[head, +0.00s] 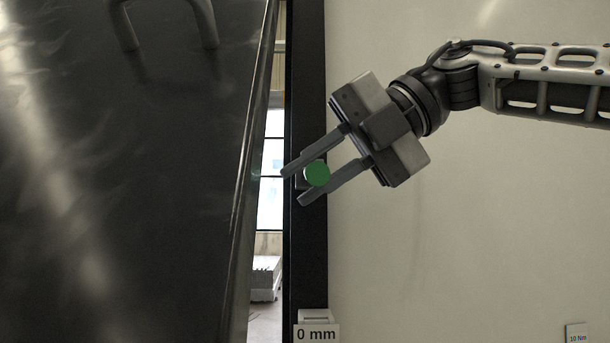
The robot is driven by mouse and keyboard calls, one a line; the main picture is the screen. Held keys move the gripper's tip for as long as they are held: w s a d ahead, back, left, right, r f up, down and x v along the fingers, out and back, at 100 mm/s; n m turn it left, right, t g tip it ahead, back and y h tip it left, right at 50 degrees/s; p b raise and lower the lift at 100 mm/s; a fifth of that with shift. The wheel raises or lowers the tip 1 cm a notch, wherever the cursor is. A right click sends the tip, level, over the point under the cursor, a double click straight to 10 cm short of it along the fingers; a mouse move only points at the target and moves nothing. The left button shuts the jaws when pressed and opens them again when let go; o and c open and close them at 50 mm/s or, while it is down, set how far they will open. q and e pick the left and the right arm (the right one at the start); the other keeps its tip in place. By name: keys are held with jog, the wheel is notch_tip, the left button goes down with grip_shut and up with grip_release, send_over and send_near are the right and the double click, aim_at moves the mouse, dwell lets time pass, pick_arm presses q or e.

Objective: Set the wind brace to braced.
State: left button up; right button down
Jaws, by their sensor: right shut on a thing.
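A green round knob (317,174) with a dark block behind it sits on the dark upright post (306,100). My right gripper (293,188) comes in from the right, tilted, with one finger above left of the knob and one below right of it. It is shut on the green knob. No label marks the knob as the wind brace, and no braced mark shows. My left gripper is not in view.
A large dark metal panel (130,190) with a bar handle (207,25) fills the left. A narrow gap beside the post shows a window. A "0 mm" label (316,334) is low on the post. A "10 Nm" tag (577,334) is on the pale wall (480,240).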

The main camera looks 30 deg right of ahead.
jog(key=shift+r, duration=0.25)
jog(key=c, duration=1.5)
grip_release()
jog(key=shift+o, duration=0.8)
jog(key=shift+f, duration=0.1)
jog(key=shift+d, duration=0.1)
jog(key=v, duration=1.6)
jog(key=shift+f, duration=0.1)
